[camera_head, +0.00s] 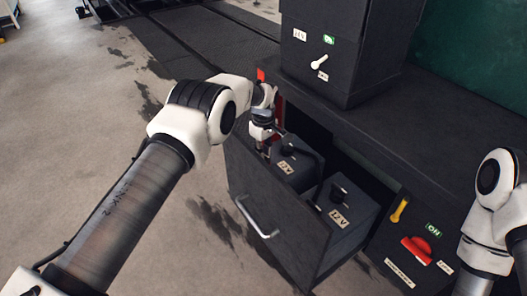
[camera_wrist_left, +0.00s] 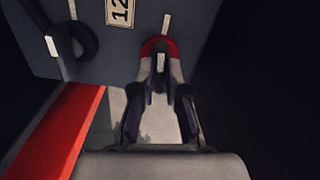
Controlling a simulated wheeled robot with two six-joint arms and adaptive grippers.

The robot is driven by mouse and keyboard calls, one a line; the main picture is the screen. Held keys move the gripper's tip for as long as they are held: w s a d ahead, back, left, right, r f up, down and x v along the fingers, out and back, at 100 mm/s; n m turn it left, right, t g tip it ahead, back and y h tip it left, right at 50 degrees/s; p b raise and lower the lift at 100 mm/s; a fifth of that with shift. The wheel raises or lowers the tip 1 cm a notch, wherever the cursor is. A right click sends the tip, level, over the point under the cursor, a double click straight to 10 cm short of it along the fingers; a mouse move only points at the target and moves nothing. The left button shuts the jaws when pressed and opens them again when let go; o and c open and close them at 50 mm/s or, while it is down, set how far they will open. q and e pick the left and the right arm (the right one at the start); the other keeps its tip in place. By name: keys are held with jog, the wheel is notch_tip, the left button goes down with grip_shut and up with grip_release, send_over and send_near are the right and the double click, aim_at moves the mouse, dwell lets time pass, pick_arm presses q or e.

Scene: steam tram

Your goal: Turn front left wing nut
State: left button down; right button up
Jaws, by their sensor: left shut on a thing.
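My left gripper (camera_head: 262,146) reaches down into the open drawer at the left edge of a grey battery (camera_head: 303,174) with a 12V label. In the left wrist view the fingers (camera_wrist_left: 160,92) are closed around a small pale part, seemingly the wing nut (camera_wrist_left: 161,61). A red collar (camera_wrist_left: 158,45) shows at its far side, against the battery (camera_wrist_left: 190,25). In the head view the gripper hides the nut. My right arm stands at the right edge, and its gripper is out of view.
A second 12V battery (camera_head: 346,222) sits in the dark drawer, whose front (camera_head: 266,205) has a metal handle. A black loop (camera_wrist_left: 82,42) lies at left in the wrist view. A cabinet (camera_head: 340,75) stands above. A panel with a red switch (camera_head: 416,250) is at right. The floor at left is clear.

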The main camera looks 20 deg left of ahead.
pick_arm(q)
jog(key=shift+m, duration=0.6)
jog(key=c, duration=1.2)
grip_release()
notch_tip(320, 180, up, 12)
